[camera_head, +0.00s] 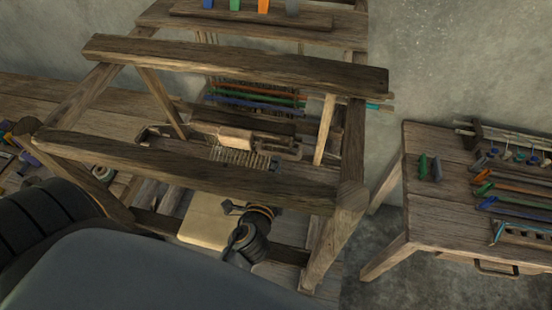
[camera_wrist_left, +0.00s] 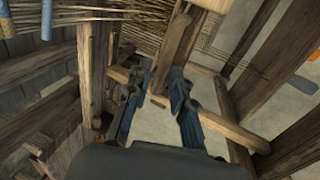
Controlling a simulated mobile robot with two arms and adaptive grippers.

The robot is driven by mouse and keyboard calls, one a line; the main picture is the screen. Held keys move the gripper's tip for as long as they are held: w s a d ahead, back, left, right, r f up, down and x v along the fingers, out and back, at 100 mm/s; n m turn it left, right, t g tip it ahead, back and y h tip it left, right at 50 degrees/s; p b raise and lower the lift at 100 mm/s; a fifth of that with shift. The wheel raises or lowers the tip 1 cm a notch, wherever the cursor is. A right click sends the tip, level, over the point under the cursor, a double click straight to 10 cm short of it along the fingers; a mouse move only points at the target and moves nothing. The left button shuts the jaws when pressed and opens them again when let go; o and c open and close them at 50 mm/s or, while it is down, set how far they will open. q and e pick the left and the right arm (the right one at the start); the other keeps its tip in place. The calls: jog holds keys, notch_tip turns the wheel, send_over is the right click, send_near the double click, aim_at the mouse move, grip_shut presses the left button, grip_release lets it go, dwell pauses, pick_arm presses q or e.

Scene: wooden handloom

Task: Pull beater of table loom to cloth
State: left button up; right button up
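The wooden loom (camera_head: 240,62) fills the middle of the head view, with thick front and top rails. Inside it, a comb-like row of fine teeth or threads (camera_head: 240,157) lies below a pale roller (camera_head: 222,133); I cannot tell surely which part is the beater. A light wooden upright (camera_head: 325,130) stands to the right. No cloth shows clearly. My right gripper is out of view.
The front rail (camera_head: 190,172) and right corner post (camera_head: 335,235) stand close around my left gripper. A side table (camera_head: 425,205) with tools and coloured sticks is at the right. Thin threads (camera_wrist_left: 120,15) cross the top of the wrist view.

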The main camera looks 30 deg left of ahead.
pick_arm(q)
jog(key=shift+w+d, duration=0.1)
jog(key=shift+d, duration=0.05)
grip_shut()
grip_release()
notch_tip(320, 180, up, 10)
dwell(0.6)
